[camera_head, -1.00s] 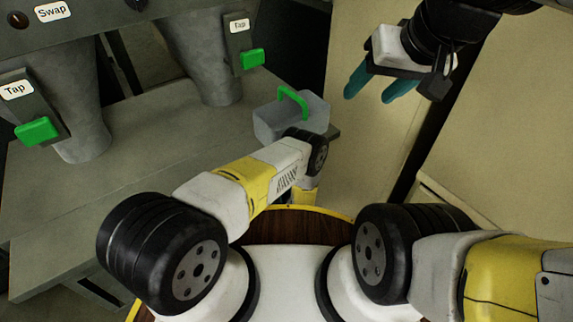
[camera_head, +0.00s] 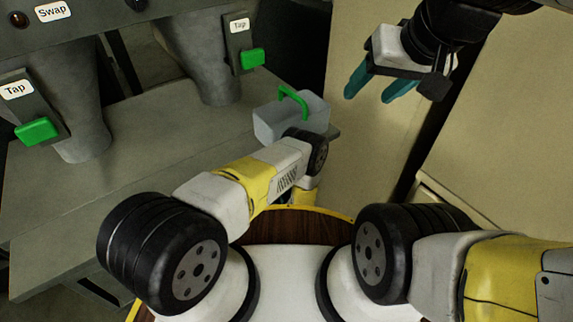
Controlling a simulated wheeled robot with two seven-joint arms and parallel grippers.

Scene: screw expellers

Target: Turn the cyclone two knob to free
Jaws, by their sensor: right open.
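At the top left of the head view is the lower part of a dark grey panel with a "Swap" label (camera_head: 52,11). A brownish round knob (camera_head: 19,19) sits left of that label and a dark knob (camera_head: 137,4) is cut off at the top edge. I cannot tell whether either is the cyclone two knob. My right gripper (camera_head: 369,90) is at the upper right, its teal fingers apart and empty, well away from the panel. My left arm reaches toward the middle, but its gripper does not show.
Two grey cones (camera_head: 200,55) (camera_head: 75,115) stand above a grey bench (camera_head: 140,140), each beside a "Tap" plate with a green handle (camera_head: 253,58) (camera_head: 37,131). A grey container (camera_head: 275,122) with a green handle sits near the bench's right end. Beige walls (camera_head: 500,120) fill the right.

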